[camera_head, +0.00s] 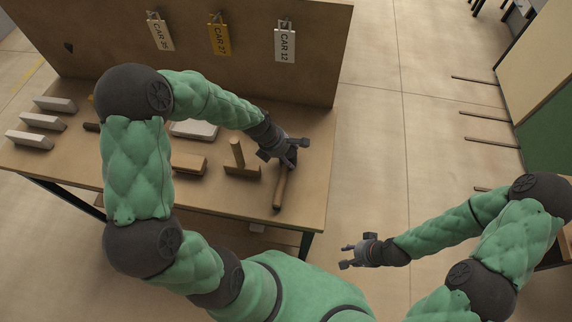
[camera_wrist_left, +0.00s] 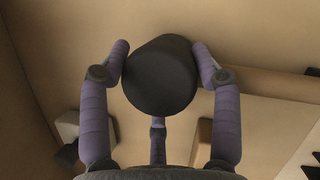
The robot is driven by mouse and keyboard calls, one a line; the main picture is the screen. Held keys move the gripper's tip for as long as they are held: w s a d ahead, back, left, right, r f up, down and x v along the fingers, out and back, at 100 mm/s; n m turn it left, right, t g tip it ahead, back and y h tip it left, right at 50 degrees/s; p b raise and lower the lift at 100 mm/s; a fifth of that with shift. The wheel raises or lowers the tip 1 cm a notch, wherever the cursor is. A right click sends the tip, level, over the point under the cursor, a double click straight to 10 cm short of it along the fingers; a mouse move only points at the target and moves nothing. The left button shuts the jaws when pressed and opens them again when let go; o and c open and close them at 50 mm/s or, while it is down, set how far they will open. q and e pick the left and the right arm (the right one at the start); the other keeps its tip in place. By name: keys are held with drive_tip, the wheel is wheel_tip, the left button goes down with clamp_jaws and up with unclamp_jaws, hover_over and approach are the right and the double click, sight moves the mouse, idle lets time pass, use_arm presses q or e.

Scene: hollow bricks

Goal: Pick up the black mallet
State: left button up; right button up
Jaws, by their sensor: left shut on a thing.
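The black mallet has a dark round head and a wooden handle (camera_head: 281,188) that points toward the front edge of the table. In the left wrist view its black head (camera_wrist_left: 160,76) sits between the fingers. My left gripper (camera_head: 294,150) is shut on the mallet's head near the right end of the table; it also shows in the left wrist view (camera_wrist_left: 160,70). In the head view the gripper mostly hides the head. Whether the mallet touches the table cannot be told. My right gripper (camera_head: 350,255) is open and empty, off to the right of the table.
The wooden table (camera_head: 310,190) carries a wooden piece with an upright peg (camera_head: 238,158), a wooden block (camera_head: 188,163), a pale block (camera_head: 195,129) and several pale bricks (camera_head: 43,122) at left. Tags hang on the back panel (camera_head: 110,35). Open floor lies to the right.

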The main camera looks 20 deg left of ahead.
use_arm(q)
drive_tip(key=shift+s, duration=0.1)
wheel_tip(320, 180, up, 10)
drive_tip(key=p, duration=0.3)
drive_tip(key=shift+p, duration=0.4)
drive_tip(key=o, duration=0.6)
drive_tip(key=shift+c, duration=0.8)
drive_tip(key=shift+f, duration=0.1)
